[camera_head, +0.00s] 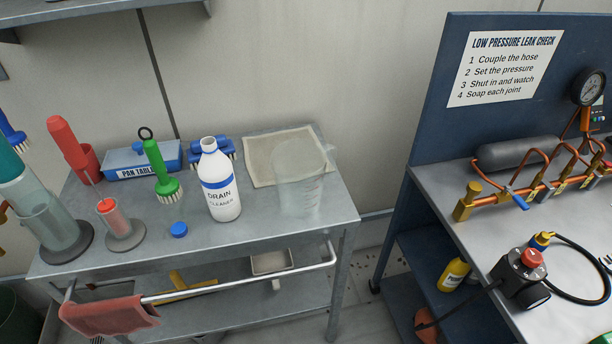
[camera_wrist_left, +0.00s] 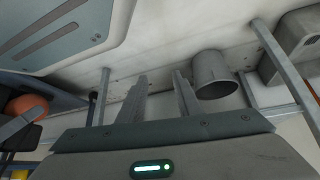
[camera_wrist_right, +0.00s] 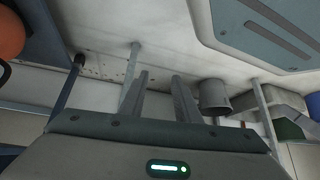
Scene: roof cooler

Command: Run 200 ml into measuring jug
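A clear measuring jug (camera_head: 298,180) stands at the right end of the grey metal cart, partly over a folded cloth. A white drain cleaner bottle (camera_head: 219,181) with a blue band stands upright left of it, its top uncapped. A blue cap (camera_head: 179,230) lies on the cart in front of the bottle. Neither gripper shows in the head view. In the left wrist view my left gripper (camera_wrist_left: 161,82) has its two fingers apart with nothing between them. In the right wrist view my right gripper (camera_wrist_right: 160,82) is likewise open and empty.
The cart top (camera_head: 255,234) also holds a green brush (camera_head: 160,172), red brush, blue PAN TABLETS box (camera_head: 141,163), beige cloth (camera_head: 262,160) and tall clear cylinders at left. A red rag hangs on its front rail. A blue bench (camera_head: 440,195) with copper pipework stands at right.

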